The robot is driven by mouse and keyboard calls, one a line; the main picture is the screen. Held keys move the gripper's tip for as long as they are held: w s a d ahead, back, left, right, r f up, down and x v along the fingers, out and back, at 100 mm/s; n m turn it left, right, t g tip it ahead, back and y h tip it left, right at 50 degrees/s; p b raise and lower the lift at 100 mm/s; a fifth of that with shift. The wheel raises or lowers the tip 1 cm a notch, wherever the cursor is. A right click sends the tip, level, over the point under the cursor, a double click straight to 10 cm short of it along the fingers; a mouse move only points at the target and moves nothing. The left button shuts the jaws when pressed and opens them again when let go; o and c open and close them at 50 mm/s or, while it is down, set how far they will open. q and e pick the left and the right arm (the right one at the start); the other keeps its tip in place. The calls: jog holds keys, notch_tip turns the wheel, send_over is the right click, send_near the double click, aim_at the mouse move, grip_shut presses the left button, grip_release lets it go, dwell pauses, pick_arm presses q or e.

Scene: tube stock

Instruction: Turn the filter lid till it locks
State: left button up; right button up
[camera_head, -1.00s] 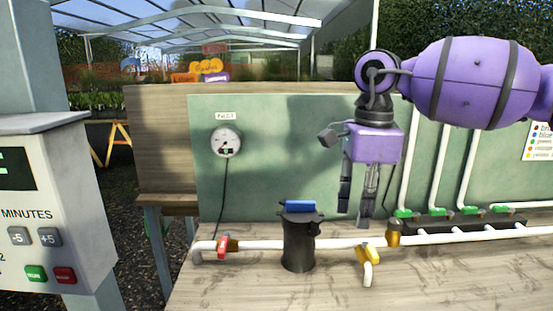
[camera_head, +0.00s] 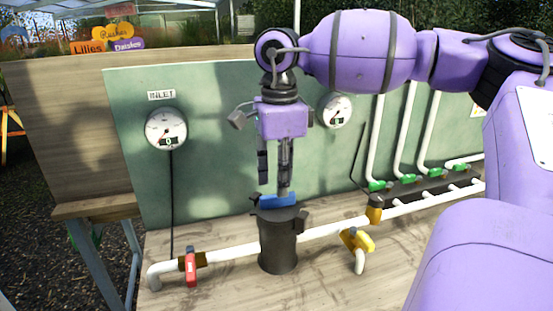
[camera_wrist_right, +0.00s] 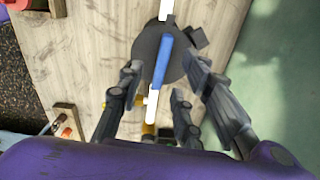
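The filter (camera_head: 278,245) is a black upright canister on the bench, set in the white pipe. Its black lid (camera_head: 294,212) carries a raised blue handle (camera_head: 280,202). My right gripper (camera_head: 274,192) points straight down just over the lid, with its fingertips close to the handle. In the right wrist view the gripper (camera_wrist_right: 165,72) is open, with its fingers apart on either side of the blue handle (camera_wrist_right: 162,62). I cannot tell whether a finger touches the handle. The left gripper is not in view.
A red-handled valve (camera_head: 191,267) is left of the filter and a yellow valve (camera_head: 357,241) right of it. An inlet gauge (camera_head: 166,129) and a second gauge (camera_head: 336,110) are on the green panel. A manifold with green valves (camera_head: 408,174) is at right.

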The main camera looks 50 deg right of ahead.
aim_at(278, 205)
jog(key=shift+w+f, duration=0.15)
jog(key=shift+f, duration=1.5)
grip_shut()
